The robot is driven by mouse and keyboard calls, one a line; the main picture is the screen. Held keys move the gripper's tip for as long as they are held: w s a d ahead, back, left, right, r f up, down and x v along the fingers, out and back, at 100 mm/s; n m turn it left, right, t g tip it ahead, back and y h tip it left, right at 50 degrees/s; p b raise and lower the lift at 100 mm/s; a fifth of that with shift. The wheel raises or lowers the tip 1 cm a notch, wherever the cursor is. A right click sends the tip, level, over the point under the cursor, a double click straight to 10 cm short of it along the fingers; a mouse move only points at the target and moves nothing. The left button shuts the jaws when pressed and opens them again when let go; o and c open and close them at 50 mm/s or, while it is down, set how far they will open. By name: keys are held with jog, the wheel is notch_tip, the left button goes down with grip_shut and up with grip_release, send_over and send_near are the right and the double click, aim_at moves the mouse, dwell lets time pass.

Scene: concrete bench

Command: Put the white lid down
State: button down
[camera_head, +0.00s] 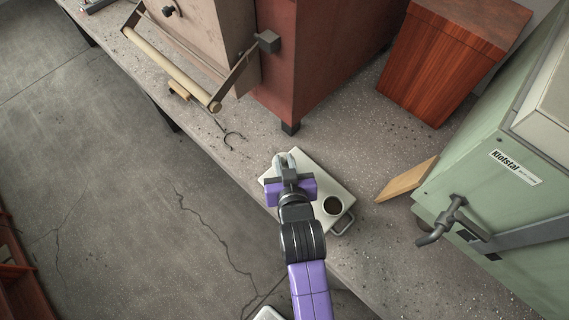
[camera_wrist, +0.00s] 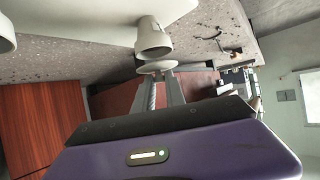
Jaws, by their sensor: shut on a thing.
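My gripper (camera_head: 284,160) is over the far left part of a pale tray (camera_head: 325,175) on the bench. In the wrist view, where the scene appears upside down, my gripper (camera_wrist: 162,78) is shut on the white lid (camera_wrist: 157,66), a small round disc at the fingertips. A white cup (camera_wrist: 153,38) stands on the tray close to the lid, its mouth facing it; whether they touch is unclear. In the head view, my gripper mostly hides the lid and this cup. A second cup (camera_head: 333,206), dark inside, stands near the tray's handle end.
A green machine (camera_head: 500,190) with a lever stands right, with a wooden board (camera_head: 406,180) beside it. A red-brown wooden box (camera_head: 440,65) and a red cabinet (camera_head: 315,50) stand behind. A black hook (camera_head: 231,137) lies left of the tray. The bench's front edge is close.

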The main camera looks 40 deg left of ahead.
jog(key=shift+f, duration=0.85)
jog(key=shift+f, duration=0.15)
jog(key=c, duration=1.4)
grip_release()
jog(key=shift+r, duration=0.25)
jog(key=shift+s+d+r, duration=0.1)
jog(key=shift+s+d, duration=0.1)
jog(key=shift+d, duration=0.05)
jog(key=v, duration=1.1)
jog(key=shift+s+r, duration=0.1)
jog(key=shift+d, duration=0.1)
